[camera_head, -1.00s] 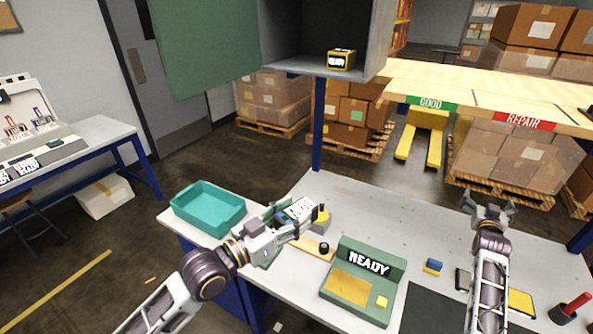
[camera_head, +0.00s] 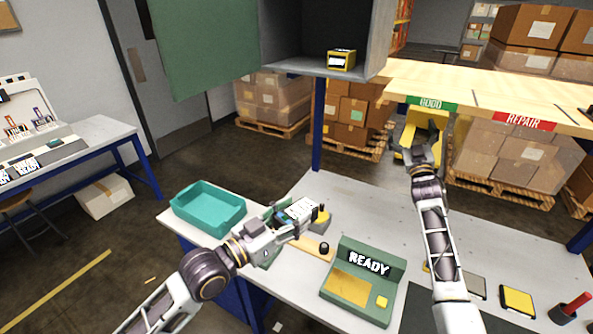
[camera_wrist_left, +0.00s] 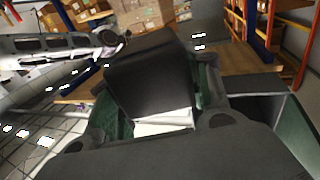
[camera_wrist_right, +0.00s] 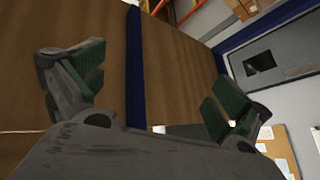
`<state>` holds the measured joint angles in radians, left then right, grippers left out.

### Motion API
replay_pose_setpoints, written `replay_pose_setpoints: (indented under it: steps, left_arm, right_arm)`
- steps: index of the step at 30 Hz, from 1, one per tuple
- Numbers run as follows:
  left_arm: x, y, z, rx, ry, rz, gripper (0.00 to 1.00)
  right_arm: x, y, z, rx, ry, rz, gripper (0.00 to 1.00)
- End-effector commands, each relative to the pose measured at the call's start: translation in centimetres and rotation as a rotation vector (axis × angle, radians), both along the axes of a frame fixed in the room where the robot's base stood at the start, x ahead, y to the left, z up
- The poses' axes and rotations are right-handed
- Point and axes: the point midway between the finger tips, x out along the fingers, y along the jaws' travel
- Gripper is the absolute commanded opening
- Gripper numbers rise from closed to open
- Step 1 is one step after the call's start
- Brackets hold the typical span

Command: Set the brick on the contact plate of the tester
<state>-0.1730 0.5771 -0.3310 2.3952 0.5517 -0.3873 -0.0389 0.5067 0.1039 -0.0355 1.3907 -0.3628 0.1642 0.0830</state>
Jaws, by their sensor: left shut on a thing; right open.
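The green tester (camera_head: 375,262) stands on the grey bench and its display reads READY. Its brass contact plate (camera_head: 348,286) is bare, with a small yellow button beside it. My left gripper (camera_head: 288,213) is shut on the brick (camera_head: 299,207), a dark block with a white label, held behind and left of the tester, apart from the plate. In the left wrist view the brick (camera_wrist_left: 152,78) sits between the fingers, its dark face toward the camera. My right gripper (camera_head: 418,156) is open and empty, raised over the bench's far side; its spread fingers show in the right wrist view (camera_wrist_right: 154,88).
A teal tray (camera_head: 208,207) stands at the bench's left end. A wooden strip with a black knob (camera_head: 324,248) lies behind the tester. A dark mat (camera_head: 415,308) is right of it. A yellow device (camera_head: 341,60) sits in the open cabinet. GOOD (camera_head: 431,103) and REPAIR (camera_head: 524,121) mark the shelf.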

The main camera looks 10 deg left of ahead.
Motion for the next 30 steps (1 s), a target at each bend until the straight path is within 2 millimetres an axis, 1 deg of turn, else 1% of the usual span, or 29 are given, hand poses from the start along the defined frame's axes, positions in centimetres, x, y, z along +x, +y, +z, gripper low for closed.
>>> replay_pose_setpoints:
  steps: [1,6,11,15,22,26,30]
  left_arm:
    - [0.0,0.0,0.1,-0.001,-0.003,0.000,0.14]
    - [0.0,0.0,0.1,-0.002,-0.002,0.000,0.14]
    - [0.0,0.0,0.1,-0.001,-0.003,0.000,0.14]
    - [0.0,0.0,0.1,-0.001,-0.002,0.000,0.14]
    - [0.0,0.0,0.1,-0.001,-0.003,0.000,0.14]
    - [0.0,0.0,0.1,-0.001,-0.003,0.000,0.14]
    - [0.0,0.0,0.1,-0.001,-0.002,0.000,0.14]
  right_arm:
    - [0.0,1.6,0.9,-0.024,-0.023,0.027,1.00]
    - [-0.3,7.2,3.2,-0.106,-0.101,0.122,1.00]
    - [-1.2,12.6,5.0,-0.188,-0.174,0.217,1.00]
    - [-2.4,17.4,6.1,-0.264,-0.237,0.306,1.00]
    - [-5.1,25.1,6.9,-0.398,-0.338,0.463,1.00]
    - [-7.0,29.0,6.6,-0.478,-0.390,0.556,1.00]
    - [-9.2,32.9,5.8,-0.565,-0.440,0.659,1.00]
